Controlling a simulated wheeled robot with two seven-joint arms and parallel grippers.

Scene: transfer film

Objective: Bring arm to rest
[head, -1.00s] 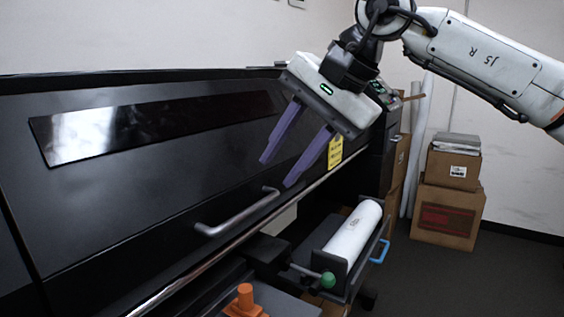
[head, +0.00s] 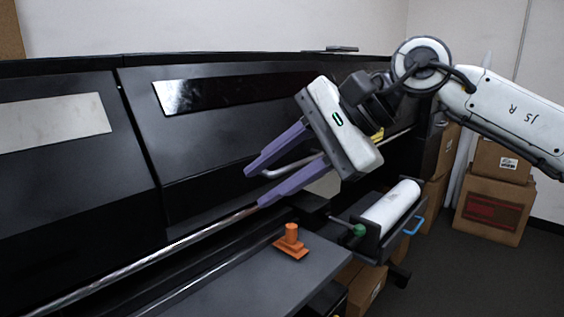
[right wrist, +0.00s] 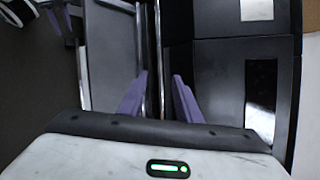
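My right gripper (head: 254,186) is in front of the black machine (head: 190,135) in the head view. Its two purple fingers are spread apart, point left, and have nothing between them. In that view the fingers overlap the silver door handle (head: 282,170); I cannot tell whether they touch it. In the right wrist view the gripper (right wrist: 158,82) is also open and empty, with the machine's front on the right.
A grey shelf (head: 240,285) holds an orange part (head: 291,243). A white film roll (head: 391,207) lies in a dark tray with a green knob (head: 359,231) and a blue handle (head: 414,226). Cardboard boxes (head: 492,208) stand at the right, with some open floor in front.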

